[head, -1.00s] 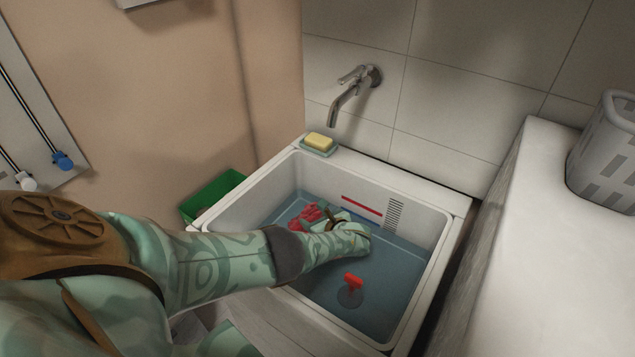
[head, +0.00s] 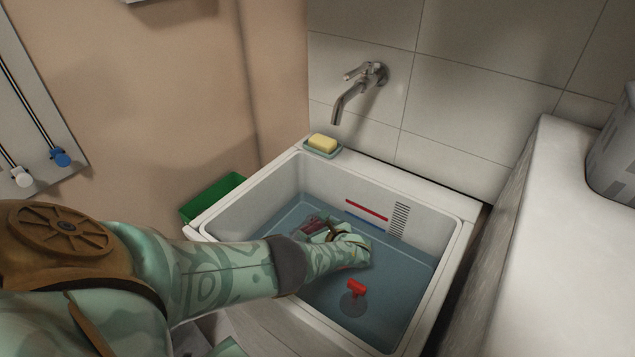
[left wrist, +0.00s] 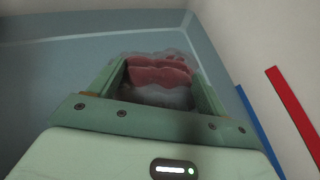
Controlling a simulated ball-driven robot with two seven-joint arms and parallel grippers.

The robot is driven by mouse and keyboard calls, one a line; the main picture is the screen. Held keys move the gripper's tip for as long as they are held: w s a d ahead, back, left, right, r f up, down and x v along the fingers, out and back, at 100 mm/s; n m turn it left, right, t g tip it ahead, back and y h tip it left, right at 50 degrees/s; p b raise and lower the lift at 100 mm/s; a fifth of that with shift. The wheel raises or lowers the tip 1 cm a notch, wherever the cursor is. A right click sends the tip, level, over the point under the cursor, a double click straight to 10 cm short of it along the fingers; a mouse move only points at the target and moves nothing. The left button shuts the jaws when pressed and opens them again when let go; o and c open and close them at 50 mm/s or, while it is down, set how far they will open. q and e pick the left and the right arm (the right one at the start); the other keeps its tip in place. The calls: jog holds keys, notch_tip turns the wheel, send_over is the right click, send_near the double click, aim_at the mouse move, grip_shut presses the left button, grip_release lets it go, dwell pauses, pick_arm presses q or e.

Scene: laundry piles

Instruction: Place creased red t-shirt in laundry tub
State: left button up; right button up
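The red t-shirt (head: 312,224) is a small crumpled bundle inside the white laundry tub (head: 456,262), in the blue-grey water. It looks dull and seems to lie at or under the surface. My left gripper (head: 325,231) reaches down into the tub right beside it, and partly hides it. In the left wrist view my left gripper's fingers (left wrist: 158,78) stand wide apart. The t-shirt (left wrist: 158,75) shows between and beyond them, with a pale ripple outline around it. My right gripper is not in view.
A red-handled plug (head: 355,288) stands in the tub. Yellow soap (head: 323,142) lies on a dish at the back corner, under the wall tap (head: 358,90). A green bin (head: 212,198) is at left. A white counter (head: 550,230) with a grey basket (head: 612,150) borders the right.

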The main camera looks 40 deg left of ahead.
pick_arm(q)
jog(key=shift+r+p, duration=0.3)
jog(key=p+v, duration=0.6)
jog(key=v, duration=0.6)
jog(key=shift+f, duration=0.25)
